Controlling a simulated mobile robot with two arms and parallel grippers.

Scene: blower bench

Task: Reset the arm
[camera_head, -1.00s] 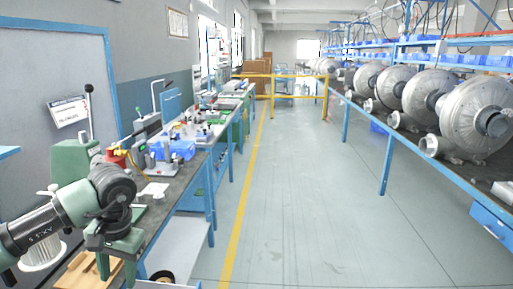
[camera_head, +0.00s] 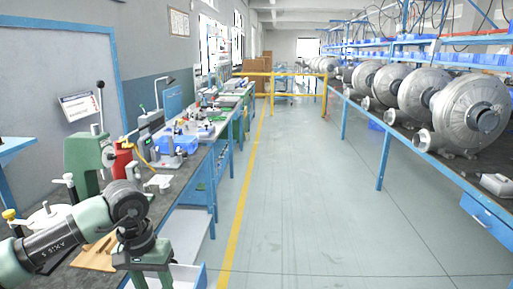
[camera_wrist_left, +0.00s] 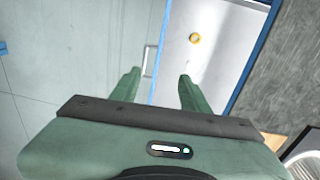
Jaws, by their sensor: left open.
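My left arm comes in from the lower left in the head view, in green and dark grey. Its left gripper (camera_head: 145,279) hangs downward at the bench's near front edge. In the left wrist view the two green fingers of the left gripper (camera_wrist_left: 158,80) stand wide apart with nothing between them. My right gripper is not in view.
The workbench (camera_head: 183,190) on the left carries a green press (camera_head: 85,155), a red bottle (camera_head: 122,160), a blue bin (camera_head: 175,145) and a wooden board (camera_head: 96,255). Blower housings (camera_head: 470,112) line the right bench. The aisle floor (camera_head: 300,190) is clear.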

